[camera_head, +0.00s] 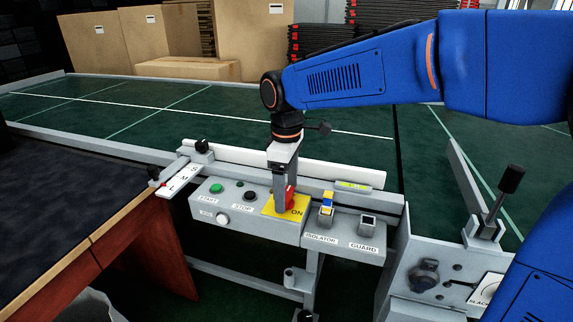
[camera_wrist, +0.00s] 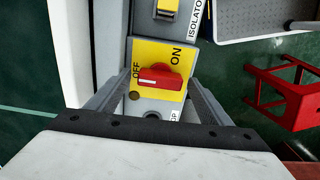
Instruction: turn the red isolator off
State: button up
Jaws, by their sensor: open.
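The red rotary knob (camera_wrist: 160,77) sits on a yellow plate (camera_wrist: 150,50) marked OFF and ON. In the wrist view it lies roughly crosswise, its white mark at the left end, near the word OFF. In the head view the knob (camera_head: 291,194) is partly hidden by my gripper (camera_head: 281,205), which points down at the plate. My gripper (camera_wrist: 160,88) is open, with one finger on each side of the knob. I cannot tell whether either finger touches it.
Green START (camera_head: 216,188) and black STOP (camera_head: 250,196) buttons are left of the plate. A GUARD switch (camera_head: 367,225) is to the right. A white rail runs behind the panel, with the green conveyor (camera_head: 120,100) beyond. A lever (camera_head: 509,185) stands at the right.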

aim_at(287, 194)
notch_tip(287, 194, up, 17)
dwell(0.5)
jog(key=shift+s+f, duration=0.1)
jog(key=shift+s, duration=0.05)
